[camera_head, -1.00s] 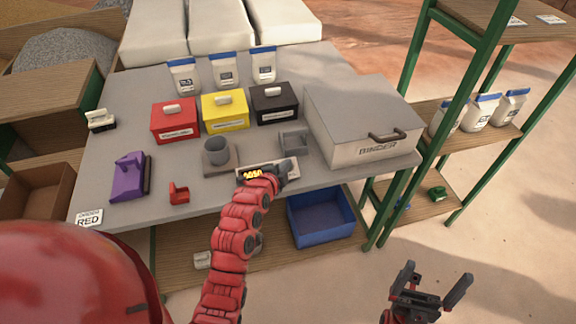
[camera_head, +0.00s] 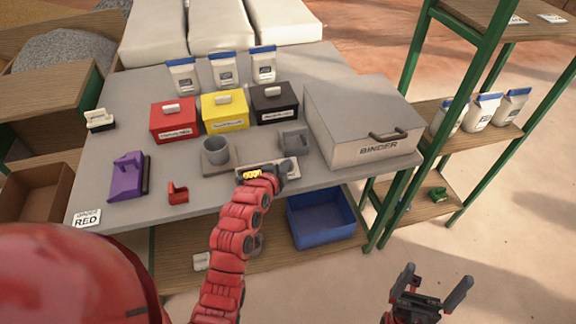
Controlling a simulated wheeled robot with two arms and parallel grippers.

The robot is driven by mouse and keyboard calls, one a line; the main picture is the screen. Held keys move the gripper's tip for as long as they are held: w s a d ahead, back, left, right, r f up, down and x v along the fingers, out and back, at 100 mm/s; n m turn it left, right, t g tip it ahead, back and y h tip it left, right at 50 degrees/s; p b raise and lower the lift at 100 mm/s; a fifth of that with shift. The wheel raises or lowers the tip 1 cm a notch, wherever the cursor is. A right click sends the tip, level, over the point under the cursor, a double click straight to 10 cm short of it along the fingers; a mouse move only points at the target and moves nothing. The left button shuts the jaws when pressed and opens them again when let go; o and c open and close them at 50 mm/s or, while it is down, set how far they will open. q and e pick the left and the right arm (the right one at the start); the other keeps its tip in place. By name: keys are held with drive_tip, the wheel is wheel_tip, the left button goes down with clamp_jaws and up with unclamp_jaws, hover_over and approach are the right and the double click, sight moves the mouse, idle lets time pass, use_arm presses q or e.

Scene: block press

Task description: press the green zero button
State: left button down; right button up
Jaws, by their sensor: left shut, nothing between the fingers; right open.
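The scale has a pale front panel (camera_head: 293,174) near the front edge of the grey table. Its lit yellow display (camera_head: 251,174) shows digits too small to read surely. A grey cup (camera_head: 216,150) stands upright on the scale's plate (camera_head: 208,168). My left gripper (camera_head: 284,167) is shut and empty, low over the right part of the panel. I cannot tell whether it touches the panel. The green zero button is not visible; my gripper and wrist cover part of the panel. My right gripper (camera_head: 432,290) is open and empty, off the table at lower right.
Red (camera_head: 175,125), yellow (camera_head: 224,113) and black (camera_head: 273,107) lidded boxes stand behind the scale. A grey binder box (camera_head: 345,125) is at right. A purple tool (camera_head: 127,178) and small red piece (camera_head: 178,193) lie left. A blue bin (camera_head: 320,222) is below.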

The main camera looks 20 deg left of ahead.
use_arm(q)
drive_tip(key=shift+r, duration=0.1)
idle(0.3)
drive_tip(key=shift+s+d+r, duration=0.2)
drive_tip(key=shift+s+r, duration=0.15)
drive_tip(key=shift+r, duration=0.35)
drive_tip(key=shift+s+d+r+p, duration=0.25)
drive_tip(key=shift+s+r, duration=0.1)
drive_tip(key=shift+r, duration=0.35)
drive_tip(key=shift+s+d+r+p, duration=0.25)
drive_tip(key=shift+s+r+p, duration=0.1)
drive_tip(key=shift+r, duration=0.4)
drive_tip(key=shift+s+d+r+p, duration=0.25)
drive_tip(key=shift+s+r, duration=0.1)
drive_tip(key=shift+r, duration=0.35)
